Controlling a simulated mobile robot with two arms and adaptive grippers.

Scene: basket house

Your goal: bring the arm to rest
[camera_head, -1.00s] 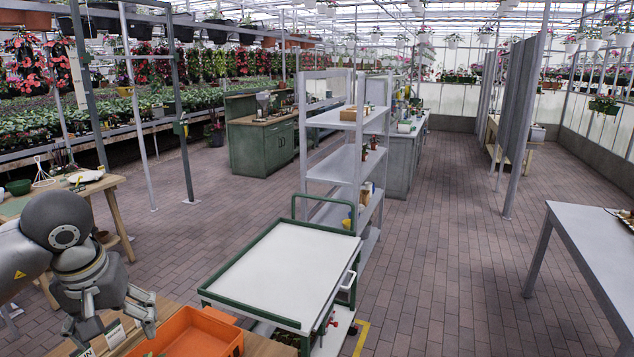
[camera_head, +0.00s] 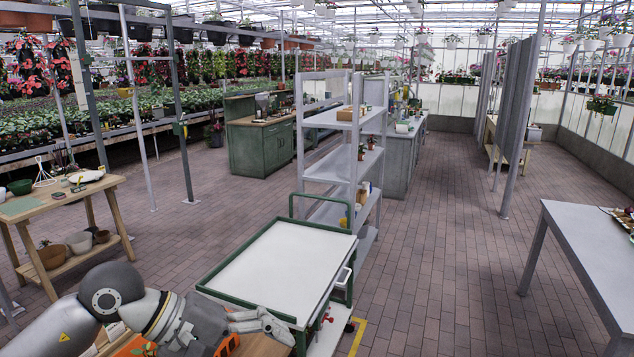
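My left arm comes in from the lower left, bent at a dark grey joint, with its forearm pointing right. My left gripper (camera_head: 272,324) is over the wooden table's (camera_head: 262,346) right part, close to the near corner of the green-framed cart. Its fingers show side-on, so whether they are open or shut is unclear. No held object shows. My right gripper is not in view.
An orange crate (camera_head: 130,347) lies mostly hidden under my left arm. The cart (camera_head: 284,266) has a bare white top. A grey shelf (camera_head: 342,167) stands behind it. A wooden potting table (camera_head: 60,200) is at left, a grey table (camera_head: 590,240) at right.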

